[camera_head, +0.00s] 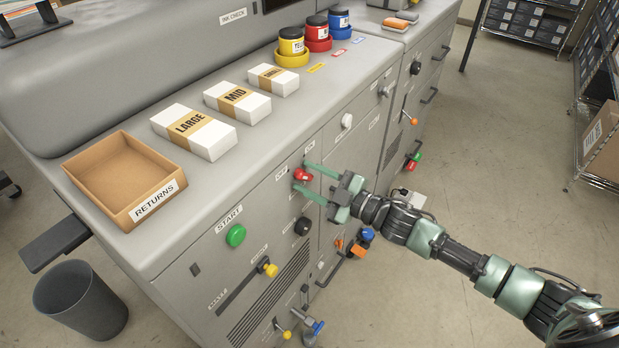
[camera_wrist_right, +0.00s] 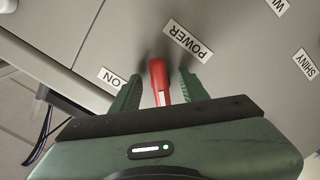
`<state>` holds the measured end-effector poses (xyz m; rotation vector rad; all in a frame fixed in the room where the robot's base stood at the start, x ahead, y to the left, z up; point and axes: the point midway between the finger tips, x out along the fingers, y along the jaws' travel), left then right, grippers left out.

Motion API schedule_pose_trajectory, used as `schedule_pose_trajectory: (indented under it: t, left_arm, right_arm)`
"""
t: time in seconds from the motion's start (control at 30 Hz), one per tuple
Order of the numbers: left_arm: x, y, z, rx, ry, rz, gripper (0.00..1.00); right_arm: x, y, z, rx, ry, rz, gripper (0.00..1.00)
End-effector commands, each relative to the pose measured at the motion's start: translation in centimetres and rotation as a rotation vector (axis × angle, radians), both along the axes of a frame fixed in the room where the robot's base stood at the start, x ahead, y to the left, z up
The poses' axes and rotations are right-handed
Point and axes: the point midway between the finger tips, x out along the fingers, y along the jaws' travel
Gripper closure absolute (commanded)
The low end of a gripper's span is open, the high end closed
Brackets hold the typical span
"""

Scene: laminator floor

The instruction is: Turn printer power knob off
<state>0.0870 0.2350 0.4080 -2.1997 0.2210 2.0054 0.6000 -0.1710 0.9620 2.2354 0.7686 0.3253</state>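The red power knob (camera_head: 302,176) is on the front panel of the grey printer. In the right wrist view the red knob (camera_wrist_right: 158,78) shows as a narrow handle near a POWER label (camera_wrist_right: 188,40) and an ON label (camera_wrist_right: 112,78). My right gripper (camera_head: 313,183) is open, with its two green fingers on either side of the knob. In the wrist view a gap shows between the knob and each finger of the right gripper (camera_wrist_right: 158,92). I cannot tell exactly which setting the knob points at. My left gripper is not in view.
A green START button (camera_head: 235,235), a black knob (camera_head: 302,226) and a yellow knob (camera_head: 268,269) are nearby on the same panel. A RETURNS tray (camera_head: 122,220), paper packs (camera_head: 193,131) and ink jars (camera_head: 291,48) stand on top.

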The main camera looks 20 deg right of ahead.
Motion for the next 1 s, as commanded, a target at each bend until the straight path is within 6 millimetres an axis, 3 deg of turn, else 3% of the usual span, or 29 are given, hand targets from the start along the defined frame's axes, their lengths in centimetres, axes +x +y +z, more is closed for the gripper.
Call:
schedule_pose_trajectory:
  t: [0.17,0.6,1.0]
  left_arm:
    - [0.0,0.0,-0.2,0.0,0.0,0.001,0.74]
    - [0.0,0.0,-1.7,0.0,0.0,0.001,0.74]
    - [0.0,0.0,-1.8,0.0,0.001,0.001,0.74]
  right_arm:
    - [-0.5,-0.4,-0.1,0.0,0.002,0.0,0.56]
    - [-5.4,-4.2,-0.3,-0.001,0.002,0.001,0.56]
    - [-6.2,-4.8,0.0,0.0,0.0,0.0,0.56]
